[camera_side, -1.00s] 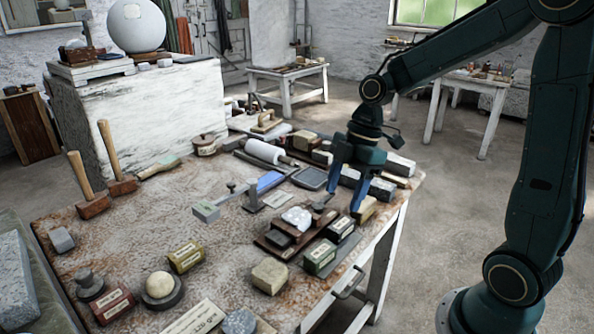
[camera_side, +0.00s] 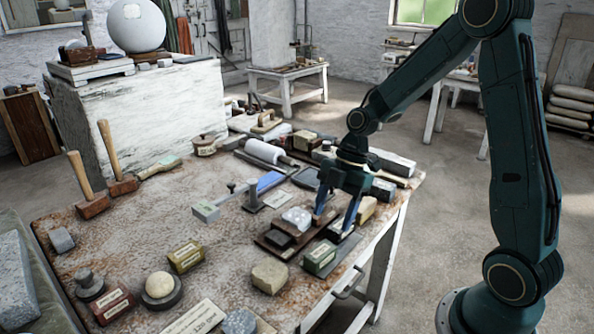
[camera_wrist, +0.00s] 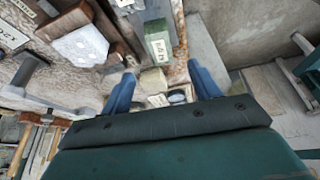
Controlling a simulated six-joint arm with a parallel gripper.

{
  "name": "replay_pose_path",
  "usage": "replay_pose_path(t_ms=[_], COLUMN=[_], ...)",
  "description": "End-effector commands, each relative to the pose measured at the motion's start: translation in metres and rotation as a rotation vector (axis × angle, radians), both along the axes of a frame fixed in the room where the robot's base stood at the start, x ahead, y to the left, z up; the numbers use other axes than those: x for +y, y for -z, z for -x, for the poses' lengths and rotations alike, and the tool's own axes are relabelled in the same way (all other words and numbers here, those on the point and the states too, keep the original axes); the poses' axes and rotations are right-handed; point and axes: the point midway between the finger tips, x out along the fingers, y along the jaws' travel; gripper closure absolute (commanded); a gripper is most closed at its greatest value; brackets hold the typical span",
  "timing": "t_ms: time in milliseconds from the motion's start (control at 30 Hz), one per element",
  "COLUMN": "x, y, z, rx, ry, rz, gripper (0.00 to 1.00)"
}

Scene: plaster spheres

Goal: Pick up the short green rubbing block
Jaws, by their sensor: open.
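The short green rubbing block (camera_side: 320,258) with a pale label lies near the front right edge of the table, on a grey strip. In the wrist view the green block (camera_wrist: 158,43) shows just ahead of my fingertips. My gripper (camera_side: 333,226) is open and points down, right behind the green block and apart from it. In the wrist view my gripper (camera_wrist: 162,70) has its fingers spread, with a beige block (camera_wrist: 153,80) visible between them. A dark labelled block behind the green one is mostly hidden by my fingers in the side view.
A beige stone (camera_side: 270,277) sits in front. An olive labelled box (camera_side: 185,257) stands further left. The table edge is close on the right.

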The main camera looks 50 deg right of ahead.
Motion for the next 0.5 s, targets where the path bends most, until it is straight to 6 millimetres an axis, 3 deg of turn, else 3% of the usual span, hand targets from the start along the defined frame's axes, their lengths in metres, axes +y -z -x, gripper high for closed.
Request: replay_pose_path(t_ms=[233, 500], x=[0.015, 0.02], y=[0.035, 0.049], z=[-0.001, -0.002], rx=[0.005, 0.001], ry=[-0.001, 0.001], rz=[-0.001, 0.001], gripper=[0.38, 0.38])
